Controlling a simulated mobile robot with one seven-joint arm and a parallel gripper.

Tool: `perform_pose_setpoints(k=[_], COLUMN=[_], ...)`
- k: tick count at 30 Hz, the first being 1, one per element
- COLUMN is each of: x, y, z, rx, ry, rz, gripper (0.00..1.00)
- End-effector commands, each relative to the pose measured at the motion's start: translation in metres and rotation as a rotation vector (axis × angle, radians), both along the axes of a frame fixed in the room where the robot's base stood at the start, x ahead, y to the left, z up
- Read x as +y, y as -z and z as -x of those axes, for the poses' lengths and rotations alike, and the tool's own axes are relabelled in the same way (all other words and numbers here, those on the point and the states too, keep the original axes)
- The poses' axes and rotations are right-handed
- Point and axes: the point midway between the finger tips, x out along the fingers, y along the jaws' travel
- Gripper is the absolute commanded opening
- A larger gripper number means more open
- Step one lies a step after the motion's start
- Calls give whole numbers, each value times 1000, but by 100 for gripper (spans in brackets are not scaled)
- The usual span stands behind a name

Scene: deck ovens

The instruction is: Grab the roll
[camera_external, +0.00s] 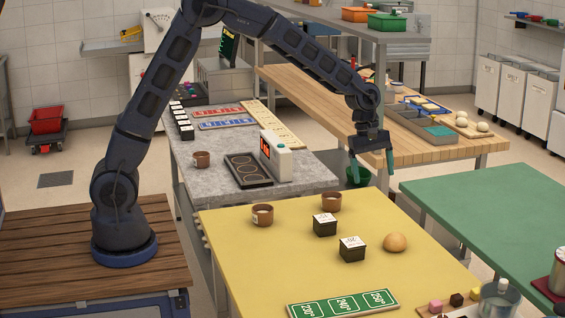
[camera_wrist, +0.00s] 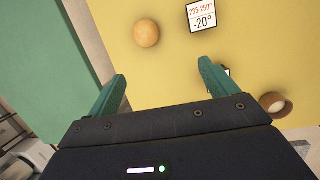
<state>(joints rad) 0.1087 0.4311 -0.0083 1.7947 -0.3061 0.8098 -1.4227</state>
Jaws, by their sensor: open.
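The roll (camera_external: 395,242) is a round, golden-brown ball on the yellow table (camera_external: 222,234), right of two black boxes with white labels. The roll also shows in the wrist view (camera_wrist: 146,33), near the top and ahead of my fingers. My gripper (camera_external: 372,168) hangs above the table's far side, apart from the roll. In the wrist view my gripper (camera_wrist: 162,82) has its two green fingers spread wide, with only yellow tabletop between them. Nothing is held.
The black boxes (camera_external: 325,229) (camera_external: 352,254) stand left of the roll. Two brown cups (camera_external: 263,221) (camera_external: 331,207) stand farther left and back. A green temperature board (camera_external: 343,306) lies at the front. Bare yellow tabletop surrounds the roll. A green table (camera_external: 490,200) is to the right.

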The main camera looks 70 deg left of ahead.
Motion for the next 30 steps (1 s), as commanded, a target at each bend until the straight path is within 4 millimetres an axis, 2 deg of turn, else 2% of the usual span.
perform_pose_setpoints(k=[1, 3, 9, 20, 27, 30], x=[-5, -10, -23, -31, -39, -42], y=[16, 34, 75, 104, 136, 143], z=[-10, -22, -46, -54, -56, -57], rx=[20, 43, 94, 114, 114, 113], ry=[-35, -87, -202, -246, -246, -245], rz=[8, 19, 41, 48, 48, 48], gripper=[85, 85, 85, 85, 85, 85])
